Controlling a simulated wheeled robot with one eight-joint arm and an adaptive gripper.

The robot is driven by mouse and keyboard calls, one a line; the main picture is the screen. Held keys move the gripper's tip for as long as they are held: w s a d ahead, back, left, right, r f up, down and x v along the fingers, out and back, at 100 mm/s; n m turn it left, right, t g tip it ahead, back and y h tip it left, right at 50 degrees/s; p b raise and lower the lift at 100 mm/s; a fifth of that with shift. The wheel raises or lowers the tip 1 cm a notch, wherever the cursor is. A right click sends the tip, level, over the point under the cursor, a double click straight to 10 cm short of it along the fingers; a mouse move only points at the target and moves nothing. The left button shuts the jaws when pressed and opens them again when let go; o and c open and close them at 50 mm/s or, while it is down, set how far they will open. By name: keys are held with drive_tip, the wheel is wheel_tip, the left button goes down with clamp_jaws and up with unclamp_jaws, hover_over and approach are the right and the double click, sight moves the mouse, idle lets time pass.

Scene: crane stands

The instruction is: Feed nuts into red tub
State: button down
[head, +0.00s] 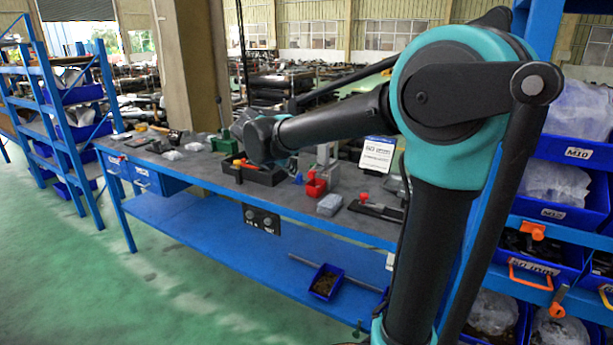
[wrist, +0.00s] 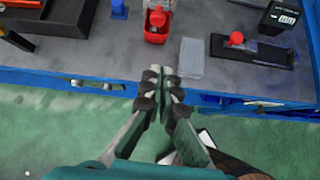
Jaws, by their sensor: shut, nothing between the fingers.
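A small red tub (head: 316,187) stands on the grey workbench top near its front edge. In the wrist view the red tub (wrist: 156,36) is straight beyond my fingertips, apart from them. My gripper (wrist: 160,78) is shut and empty, in front of the bench edge with green floor below it. In the head view its fingers cannot be made out at the end of my arm. I cannot identify any loose nuts for certain. A blue bin (head: 314,284) with small brown contents sits on the lower shelf, too small to tell what they are.
A clear packet (wrist: 191,58) lies right of the tub, then a black holder (wrist: 262,53) with a red knob. A dark tool tray (head: 264,175) is left of the tub. Blue shelving with bins (head: 566,212) stands at the right. Green floor (head: 190,290) in front is clear.

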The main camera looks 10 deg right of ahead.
sight(315, 170)
drive_tip(key=w+d+f, duration=0.6)
drive_tip(key=w, duration=0.3)
drive_tip(key=shift+w+f+n, duration=0.15)
drive_tip(key=shift+w+n, duration=0.1)
drive_tip(key=shift+n, duration=0.15)
drive_tip(key=w+d, duration=0.1)
drive_tip(key=w, duration=0.1)
drive_tip(key=w+d, duration=0.1)
drive_tip(key=shift+w+d, duration=0.4)
drive_tip(key=shift+w, duration=0.1)
drive_tip(key=shift+r, duration=0.2)
